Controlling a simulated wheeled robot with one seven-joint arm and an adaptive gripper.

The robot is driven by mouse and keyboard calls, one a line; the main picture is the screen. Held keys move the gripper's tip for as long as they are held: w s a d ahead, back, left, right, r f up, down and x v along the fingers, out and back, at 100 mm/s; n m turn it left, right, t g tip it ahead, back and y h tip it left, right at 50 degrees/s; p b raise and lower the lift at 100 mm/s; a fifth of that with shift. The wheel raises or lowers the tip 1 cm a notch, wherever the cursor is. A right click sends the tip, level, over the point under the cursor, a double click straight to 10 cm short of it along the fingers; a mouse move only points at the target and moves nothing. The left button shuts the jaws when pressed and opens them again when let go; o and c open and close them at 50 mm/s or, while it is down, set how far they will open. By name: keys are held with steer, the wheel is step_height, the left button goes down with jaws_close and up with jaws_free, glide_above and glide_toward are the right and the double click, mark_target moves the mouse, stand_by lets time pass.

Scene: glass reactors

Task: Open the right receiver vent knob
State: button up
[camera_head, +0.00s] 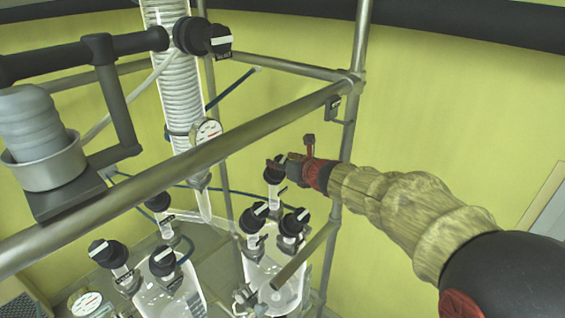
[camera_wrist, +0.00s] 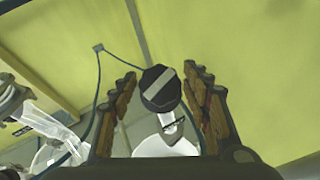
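A black vent knob with a pale stripe (camera_wrist: 161,88) sits between my gripper's fingers in the wrist view, with visible gaps on both sides. In the head view, a black knob (camera_head: 273,173) on a glass neck at the back of the right receiver (camera_head: 283,290) is at my gripper's fingertips, which partly cover it. My gripper (camera_wrist: 160,77) is open, one finger on each side of the knob. It also shows in the head view (camera_head: 290,156), coming from the right. Contact with the knob cannot be made out.
More black knobs stand on the right receiver (camera_head: 254,218) and left receiver (camera_head: 108,254). A thick metal rail (camera_head: 190,160) crosses above them, and an upright post (camera_head: 347,130) stands behind my gripper. A dark hose (camera_wrist: 99,78) curves close to the left finger. A gauge (camera_head: 208,131) hangs at the coil column.

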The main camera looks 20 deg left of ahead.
steer(key=c, duration=0.9)
steer(key=shift+n, duration=0.3)
steer(key=n+g+y, duration=0.1)
steer(key=n, duration=0.1)
steer(key=n+g+y, duration=0.1)
steer(key=n, duration=0.1)
steer(key=shift+w+d+g+p, duration=0.15)
steer(key=shift+g+p, duration=0.15)
steer(key=shift+p, duration=0.05)
steer(key=n+g, duration=0.2)
steer(key=n, duration=0.1)
steer(key=n+g+y+p, duration=0.1)
steer(key=n, duration=0.2)
steer(key=shift+g, duration=0.4)
steer(key=shift+n, duration=0.4)
steer(key=o, duration=1.1)
steer(key=shift+o, duration=0.5)
